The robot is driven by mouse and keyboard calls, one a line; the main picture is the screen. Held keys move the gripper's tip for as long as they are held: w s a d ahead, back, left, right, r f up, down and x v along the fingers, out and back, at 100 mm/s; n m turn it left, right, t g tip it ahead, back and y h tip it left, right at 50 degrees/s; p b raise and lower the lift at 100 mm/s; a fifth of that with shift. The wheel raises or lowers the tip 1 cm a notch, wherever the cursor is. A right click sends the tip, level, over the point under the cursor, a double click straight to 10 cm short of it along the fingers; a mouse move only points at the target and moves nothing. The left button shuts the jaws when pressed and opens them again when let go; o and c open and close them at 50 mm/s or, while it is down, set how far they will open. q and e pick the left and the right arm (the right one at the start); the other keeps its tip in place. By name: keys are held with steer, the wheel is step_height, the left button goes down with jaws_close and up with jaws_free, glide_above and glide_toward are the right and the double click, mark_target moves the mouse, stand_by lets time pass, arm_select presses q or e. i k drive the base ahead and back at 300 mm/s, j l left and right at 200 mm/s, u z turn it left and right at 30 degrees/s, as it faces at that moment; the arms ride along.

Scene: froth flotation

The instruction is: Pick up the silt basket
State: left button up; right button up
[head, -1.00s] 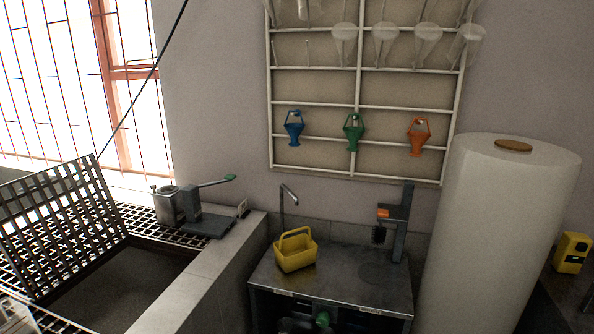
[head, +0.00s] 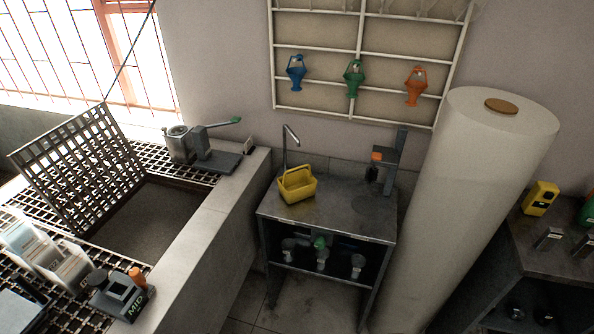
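The silt basket is most likely the yellow basket (head: 298,187) with a raised handle. It stands upright on the left part of a dark metal bench (head: 338,222), just below a thin bent spout (head: 287,148). Nothing touches its handle. Neither of my grippers shows in the head view.
A tall white roll (head: 462,200) stands right of the bench. A grated pit with a raised grate (head: 82,170) and a stone ledge (head: 212,225) lies left. A grey stand (head: 390,160) occupies the bench's back right. Blue, green and orange holders hang on a wall rack (head: 362,105).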

mark_target(295, 187)
steer(key=i+z, duration=0.15)
steer(key=i, duration=0.3)
steer(key=i+j+z, duration=0.15)
steer(key=i, duration=0.25)
steer(key=i+j+z, duration=0.15)
steer(key=i, duration=0.3)
